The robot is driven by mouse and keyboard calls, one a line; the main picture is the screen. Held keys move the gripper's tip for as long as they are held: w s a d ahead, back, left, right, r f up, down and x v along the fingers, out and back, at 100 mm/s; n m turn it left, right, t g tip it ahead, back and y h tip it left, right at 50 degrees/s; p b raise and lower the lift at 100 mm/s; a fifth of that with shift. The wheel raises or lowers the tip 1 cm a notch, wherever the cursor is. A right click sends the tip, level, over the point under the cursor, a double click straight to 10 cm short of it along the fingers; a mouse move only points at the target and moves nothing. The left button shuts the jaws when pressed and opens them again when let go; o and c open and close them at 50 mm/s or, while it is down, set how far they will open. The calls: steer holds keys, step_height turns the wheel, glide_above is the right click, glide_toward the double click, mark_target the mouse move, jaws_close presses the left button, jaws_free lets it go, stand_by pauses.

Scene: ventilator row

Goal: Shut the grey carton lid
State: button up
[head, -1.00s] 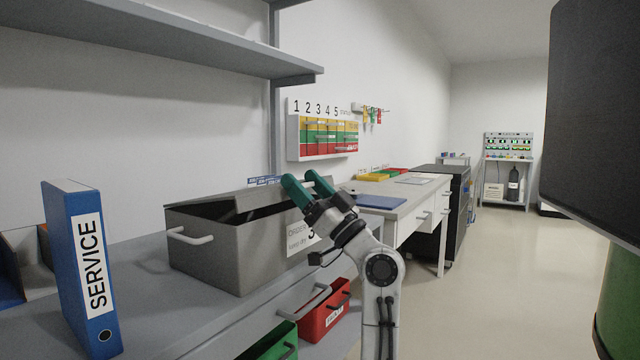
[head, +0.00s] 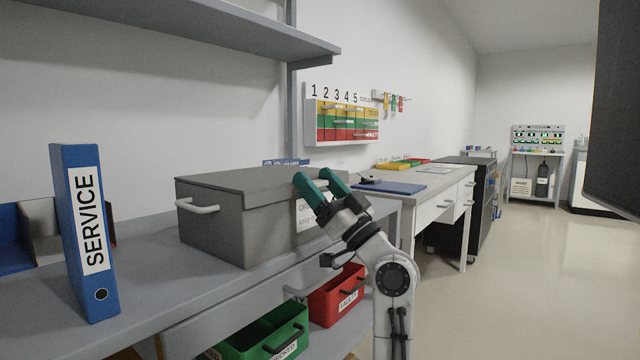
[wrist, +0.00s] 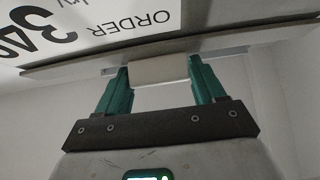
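The grey carton (head: 215,228) stands on the grey bench at centre left, with a white handle on its left end. Its grey lid (head: 245,180) lies flat over the top, with no dark gap showing. My gripper (head: 322,184) is at the lid's front right edge. My gripper hides part of the carton's front in the head view.
A blue SERVICE binder (head: 84,235) stands left of the carton. A shelf (head: 200,35) hangs above. A green bin (head: 265,335) and a red bin (head: 338,297) are below the bench front. Open floor (head: 530,270) lies to the right.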

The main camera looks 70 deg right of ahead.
steer(key=o, duration=0.4)
steer(key=shift+w+d+f, duration=0.15)
steer(key=shift+w+f, duration=0.2)
steer(key=shift+f, duration=0.4)
steer(key=shift+c, duration=0.2)
steer(key=shift+r, duration=0.2)
steer(key=v, duration=1.1)
steer(key=shift+r, duration=0.1)
